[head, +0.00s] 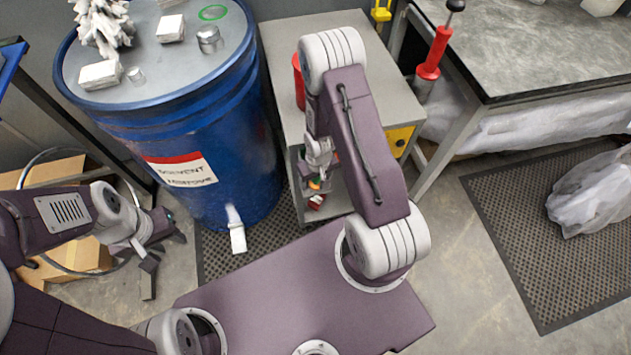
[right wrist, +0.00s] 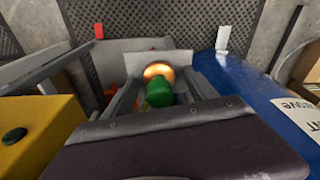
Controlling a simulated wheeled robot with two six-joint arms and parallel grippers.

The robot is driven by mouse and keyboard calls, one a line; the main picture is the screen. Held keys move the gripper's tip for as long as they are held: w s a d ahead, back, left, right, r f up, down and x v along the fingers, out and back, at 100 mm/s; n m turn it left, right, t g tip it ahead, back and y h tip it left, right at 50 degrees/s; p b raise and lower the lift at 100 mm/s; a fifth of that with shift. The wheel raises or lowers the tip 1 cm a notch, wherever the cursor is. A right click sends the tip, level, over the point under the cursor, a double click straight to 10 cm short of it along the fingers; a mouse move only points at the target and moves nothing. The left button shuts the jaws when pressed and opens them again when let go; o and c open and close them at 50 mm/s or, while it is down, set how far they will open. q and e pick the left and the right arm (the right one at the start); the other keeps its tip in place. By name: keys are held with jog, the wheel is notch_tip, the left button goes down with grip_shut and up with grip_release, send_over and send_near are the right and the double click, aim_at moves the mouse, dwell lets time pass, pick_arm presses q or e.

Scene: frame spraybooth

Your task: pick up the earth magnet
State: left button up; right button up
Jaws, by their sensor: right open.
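My right gripper (head: 317,172) hangs in front of the grey cabinet's open side, partly hidden by my arm. In the right wrist view my right gripper (right wrist: 160,92) is open. A green rounded piece (right wrist: 158,91) and an orange ball-like piece (right wrist: 157,71) show between its fingers; I cannot tell whether they touch them. Small green and orange bits (head: 315,184) show by the gripper in the head view. I cannot tell for sure which piece is the earth magnet. My left gripper (head: 160,256) is open and empty, low at the left by the cardboard box.
The blue drum (head: 195,120) stands left of the grey cabinet (head: 275,50), with a white box (head: 100,75), metal cup (head: 209,40) and green ring (head: 213,12) on top. A workbench (head: 540,45) stands at the right. Red items (head: 315,201) lie low in the cabinet.

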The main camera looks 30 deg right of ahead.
jog(key=shift+r, duration=0.1)
jog(key=c, duration=1.4)
grip_shut()
jog(key=shift+r, duration=0.1)
